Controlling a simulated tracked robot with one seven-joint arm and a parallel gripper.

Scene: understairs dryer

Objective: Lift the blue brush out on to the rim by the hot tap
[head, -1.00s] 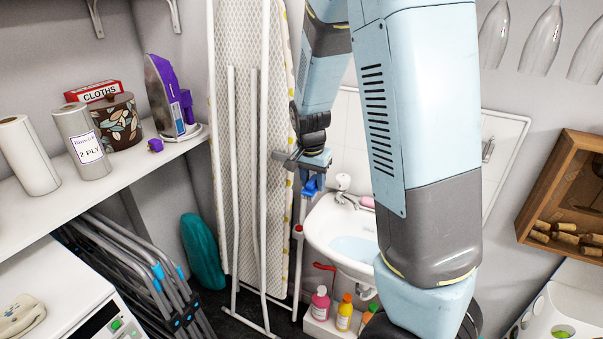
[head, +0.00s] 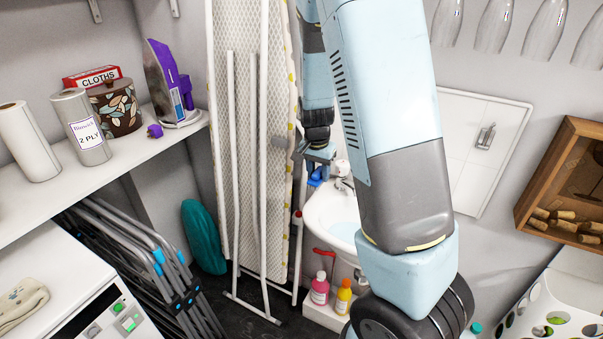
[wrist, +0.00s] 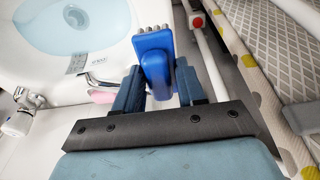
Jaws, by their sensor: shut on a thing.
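My gripper (wrist: 158,88) is shut on the blue brush (wrist: 155,62), which sits between its two fingers with pale bristle tufts or pegs at its far end. In the head view my gripper (head: 317,158) and the brush (head: 318,176) are beside the back left of the white basin (head: 316,218), in front of the ironing board. In the wrist view the basin (wrist: 118,62) is to the left of the brush, with pale blue water in it. A chrome tap (wrist: 18,122) stands at lower left; its hot or cold mark is unreadable. My arm hides part of the basin.
The ironing board (head: 250,130) stands close to the left of my gripper. A pink bar (wrist: 102,96) lies by the basin's back edge. A pink bottle (head: 319,288) and a yellow bottle (head: 343,297) stand below the basin. A shelf (head: 130,150) is at left.

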